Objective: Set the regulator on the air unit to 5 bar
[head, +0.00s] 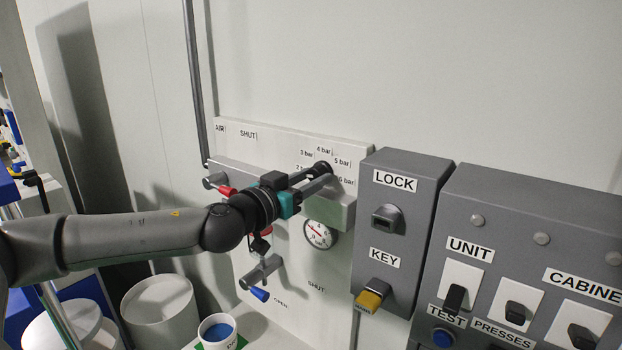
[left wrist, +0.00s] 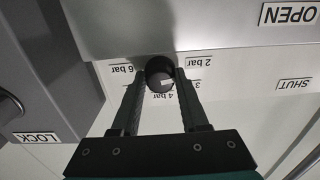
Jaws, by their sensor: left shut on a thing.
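The regulator knob (head: 321,168) is a dark round knob on the air unit (head: 265,181), with bar labels in an arc around it. My left gripper (head: 318,180) is shut on this knob. In the left wrist view the fingers (left wrist: 160,88) lie on both sides of the knob (left wrist: 157,70). A pale mark shows on its face, toward the lower right in that upside-down view; which label it points to I cannot tell exactly. The 5 bar label (head: 343,162) shows in the head view. Below is a round gauge (head: 319,234) with a red needle; its reading is too small to tell. My right gripper is out of view.
A grey box with LOCK (head: 395,181) and a yellow-tagged KEY (head: 370,299) stands close right of the knob. Further right is a switch panel (head: 520,220). A red-handled lever (head: 227,191) and a blue-handled valve (head: 260,293) sit left and below. A cup (head: 217,331) stands below.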

